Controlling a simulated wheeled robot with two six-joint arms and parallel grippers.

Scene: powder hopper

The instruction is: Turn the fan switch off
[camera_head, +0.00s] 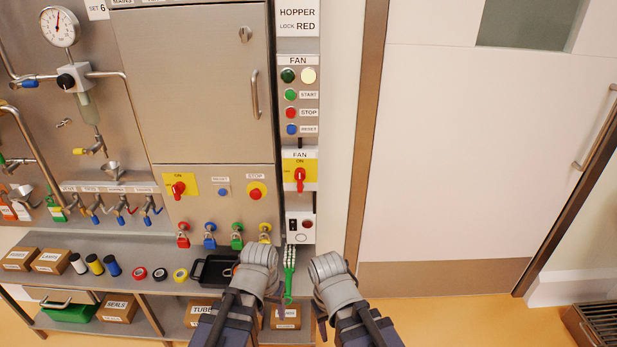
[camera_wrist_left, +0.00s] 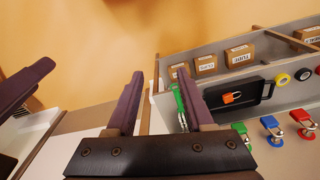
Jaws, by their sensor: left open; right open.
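The fan switch (camera_head: 299,180) is a red handle on a yellow plate under a FAN label, on the narrow panel right of the steel cabinet. Its handle stands upright, towards the ON mark. It is not seen in the left wrist view. My left gripper (camera_head: 279,308) is low in the head view, well below the switch, its fingers mostly hidden by my wrist. In the left wrist view its two purple fingers (camera_wrist_left: 160,73) are apart with nothing between them. My right gripper (camera_head: 321,325) is low beside it, open, mostly hidden by its wrist; one finger shows in the left wrist view.
Above the switch sit the START, STOP and RESET buttons (camera_head: 290,112). A white box (camera_head: 300,227) is below it. A shelf with a black tray (camera_head: 197,271), tapes and cartons runs left. A green brush-like item (camera_head: 289,272) is between my wrists. A door (camera_head: 465,150) is right.

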